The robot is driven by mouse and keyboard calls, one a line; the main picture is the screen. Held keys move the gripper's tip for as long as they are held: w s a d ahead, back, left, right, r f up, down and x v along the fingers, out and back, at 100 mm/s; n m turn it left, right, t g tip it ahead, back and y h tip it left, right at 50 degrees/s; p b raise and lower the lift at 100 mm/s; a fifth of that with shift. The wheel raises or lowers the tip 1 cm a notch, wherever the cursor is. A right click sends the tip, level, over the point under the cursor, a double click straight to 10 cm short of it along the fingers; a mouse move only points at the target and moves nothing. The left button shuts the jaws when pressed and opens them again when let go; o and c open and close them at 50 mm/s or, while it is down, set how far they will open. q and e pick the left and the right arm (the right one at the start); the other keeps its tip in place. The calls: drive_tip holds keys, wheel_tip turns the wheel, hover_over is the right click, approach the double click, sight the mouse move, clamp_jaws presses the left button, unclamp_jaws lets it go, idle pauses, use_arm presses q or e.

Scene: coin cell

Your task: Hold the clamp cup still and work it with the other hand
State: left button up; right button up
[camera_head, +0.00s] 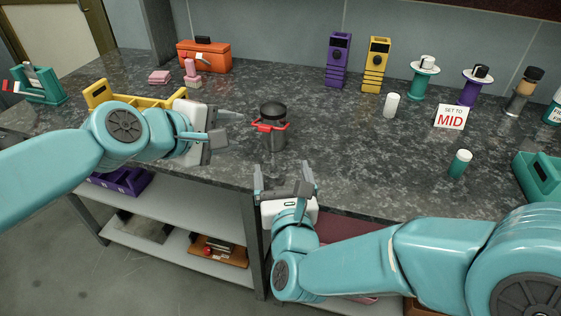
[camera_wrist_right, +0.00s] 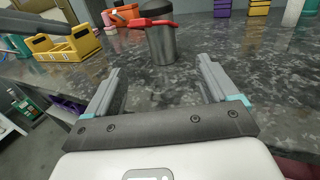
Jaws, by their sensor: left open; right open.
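The clamp cup (camera_head: 272,128) is a dark grey metal cylinder with a black top and a red clamp (camera_head: 269,127) around its upper part. It stands upright on the counter, and its lower body also shows in the right wrist view (camera_wrist_right: 162,46). My left gripper (camera_head: 226,128) is open just left of the cup, its fingers pointing toward it, with no visible contact. My right gripper (camera_head: 283,178) is open at the counter's front edge, in front of the cup. In the right wrist view, its two fingers (camera_wrist_right: 160,90) are apart, with the cup beyond them and nothing between.
A yellow tray (camera_head: 155,101) is behind my left arm. A "SET TO MID" sign (camera_head: 450,117), a white cylinder (camera_head: 391,105) and a green-white bottle (camera_head: 460,163) stand to the right. Purple (camera_head: 338,60) and yellow (camera_head: 376,64) units stand at the back.

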sight(275, 133)
drive_tip(key=w, duration=0.5)
drive_tip(key=w+a, duration=0.1)
drive_tip(key=w, duration=1)
drive_tip(key=shift+a, duration=0.25)
drive_tip(key=c, duration=1.2)
